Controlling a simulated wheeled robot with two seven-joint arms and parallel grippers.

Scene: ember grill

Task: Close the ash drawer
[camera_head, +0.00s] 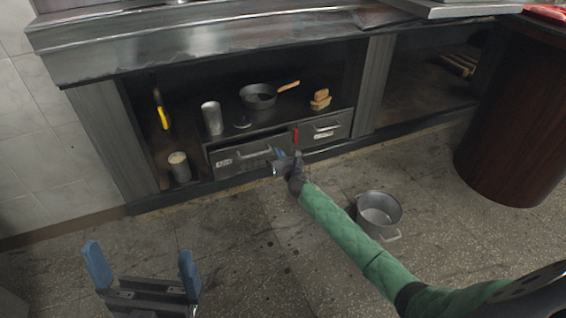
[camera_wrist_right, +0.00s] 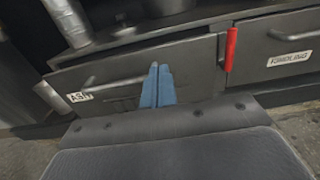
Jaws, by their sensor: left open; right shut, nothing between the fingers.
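The ash drawer (camera_head: 229,163) is the left of two dark drawers under the counter. It has a bar handle, and a white label (camera_wrist_right: 80,97) shows in the right wrist view, partly covered by the handle. Its front appears to stand a little out, with a dark gap along the top. My right gripper (camera_head: 281,156) is shut and empty at the right part of the drawer front. Its blue fingertips (camera_wrist_right: 158,70) overlap the front in the wrist view; I cannot tell whether they touch. My left gripper (camera_head: 143,272) is open and empty, low at the left, away from the drawer.
The kindling drawer (camera_head: 325,129) is on the right, with a red handle-like piece (camera_wrist_right: 231,50) between the drawers. A pan (camera_head: 258,96), a metal cylinder (camera_head: 212,118) and brown blocks (camera_head: 320,100) stand above. A metal pot (camera_head: 378,212) stands on the floor near my right arm.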

